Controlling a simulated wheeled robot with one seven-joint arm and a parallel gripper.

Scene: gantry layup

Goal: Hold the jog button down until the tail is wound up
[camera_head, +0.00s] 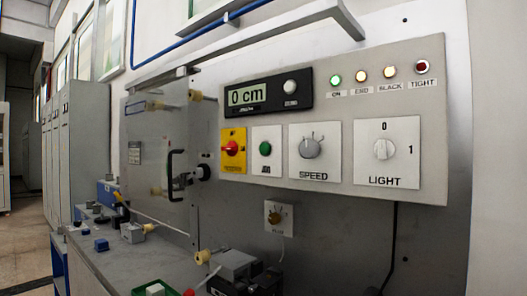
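The jog button (265,149) is a round green button on a white plate in the control panel, between the yellow-and-red switch and the speed knob. Its small label is hard to read. It stands clear, with nothing touching it. A display (248,95) above it reads 0 cm. A thin pale strand (160,221) runs along the bench at the left; I cannot tell whether it is the tail. My gripper is not in view.
The panel (333,110) also carries a red rotary switch (232,148), a speed knob (311,146), a light switch (384,149) and indicator lamps marked ON, END, SLACK and TIGHT. A clear guard with a black handle (174,175) stands left. Small clamps and blocks (233,264) clutter the bench.

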